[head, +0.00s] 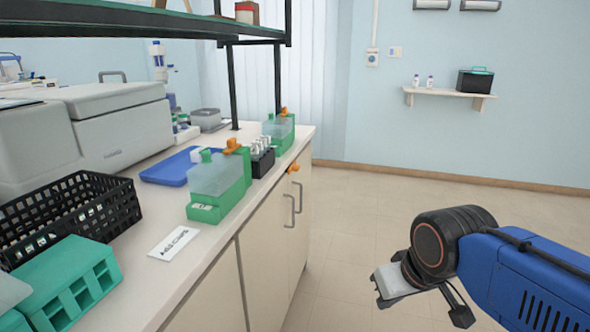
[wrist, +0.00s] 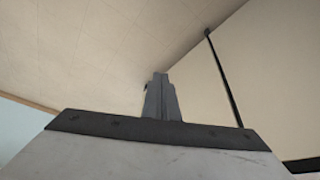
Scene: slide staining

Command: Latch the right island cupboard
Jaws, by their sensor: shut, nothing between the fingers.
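The island cupboard (head: 272,240) has pale cream doors under the white worktop, at the centre of the head view. Two grey bar handles (head: 289,211) stand upright on neighbouring doors, which look closed or nearly so. A small orange latch piece (head: 293,168) sits just under the worktop edge above the handles; its exact setting is too small to tell. My gripper (wrist: 160,80) is shut and empty, its fingers together in the wrist view. In the head view it is at lower right, over the floor and apart from the cupboard. Pale panels with a dark gap (wrist: 224,78) show at right in the wrist view.
The worktop holds green boxes with orange parts (head: 215,185), a black tube rack (head: 262,160), a blue tray (head: 178,168), a black basket (head: 70,215) and a white label card (head: 173,242). A shelf frame stands above. The tiled floor (head: 400,210) right of the cupboard is clear.

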